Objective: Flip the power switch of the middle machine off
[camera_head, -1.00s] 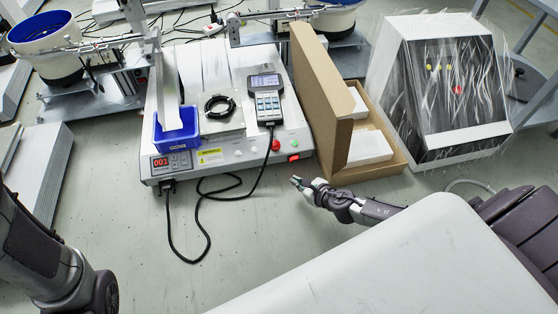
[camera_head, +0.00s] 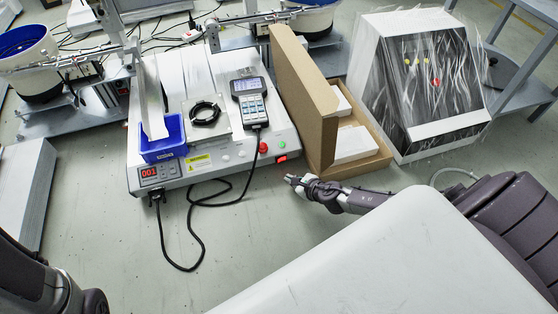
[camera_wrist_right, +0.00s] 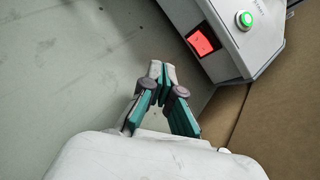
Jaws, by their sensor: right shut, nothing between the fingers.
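The middle machine (camera_head: 215,172) is a white unit with a red-lit display at its front left. Its power switch (camera_head: 282,159) is a red-lit rocker at the front right corner, and it also glows red in the right wrist view (camera_wrist_right: 200,42). My right gripper (camera_head: 288,179) is just in front of that corner, a little below the switch in the picture and apart from it. In the right wrist view its fingertips (camera_wrist_right: 160,69) are together and empty, left of and below the switch. My left arm shows at the lower left, but its gripper is out of view.
An open cardboard box (camera_head: 325,165) with white blocks stands right beside the machine, near my right gripper. A green button (camera_wrist_right: 244,19) is near the switch. A black cable (camera_head: 190,225) loops on the floor. A wrapped machine (camera_head: 430,85) stands farther right.

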